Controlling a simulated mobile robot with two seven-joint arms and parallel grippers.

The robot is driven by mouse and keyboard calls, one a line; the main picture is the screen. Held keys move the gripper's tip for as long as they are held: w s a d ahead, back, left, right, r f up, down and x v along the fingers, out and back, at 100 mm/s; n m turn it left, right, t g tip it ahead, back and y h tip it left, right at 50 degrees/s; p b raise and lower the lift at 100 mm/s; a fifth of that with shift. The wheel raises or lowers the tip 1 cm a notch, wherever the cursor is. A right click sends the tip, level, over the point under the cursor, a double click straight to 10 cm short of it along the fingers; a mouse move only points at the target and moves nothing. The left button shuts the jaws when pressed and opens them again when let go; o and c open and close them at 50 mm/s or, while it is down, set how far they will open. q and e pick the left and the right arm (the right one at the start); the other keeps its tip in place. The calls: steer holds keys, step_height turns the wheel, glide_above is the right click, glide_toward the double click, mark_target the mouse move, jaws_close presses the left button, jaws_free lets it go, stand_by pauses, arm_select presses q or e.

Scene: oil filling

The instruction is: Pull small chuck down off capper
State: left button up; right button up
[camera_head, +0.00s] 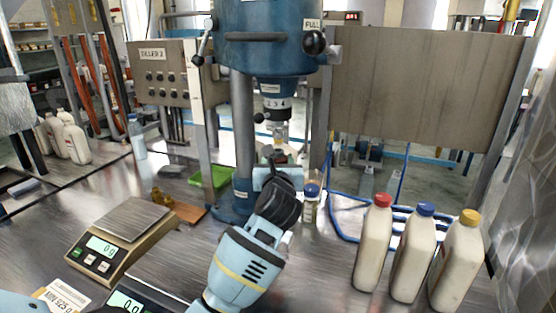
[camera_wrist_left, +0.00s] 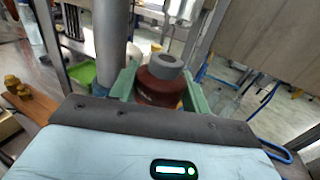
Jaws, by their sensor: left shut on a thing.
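The blue capper (camera_head: 268,40) stands at the centre, with a silvery lower spindle end (camera_head: 281,130). That metal end also shows at the top of the left wrist view (camera_wrist_left: 183,9). My left gripper (camera_head: 276,162) is under the capper head. In the wrist view its green fingers (camera_wrist_left: 160,90) are shut on the small chuck (camera_wrist_left: 158,88), a dark red-brown piece with a grey ring on top. The chuck looks apart from the metal end, below it in the picture. In the head view the chuck is mostly hidden by my wrist. My right gripper is not in view.
A small blue-capped bottle (camera_head: 312,205) stands close right of my left wrist. Red-capped (camera_head: 373,245), blue-capped (camera_head: 414,255) and yellow-capped (camera_head: 457,265) bottles stand at the right. A scale (camera_head: 120,235), brown board (camera_head: 188,213) and green tray (camera_head: 208,178) are at the left.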

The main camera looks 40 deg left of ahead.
arm_select(q)
steer(key=shift+r, duration=0.1)
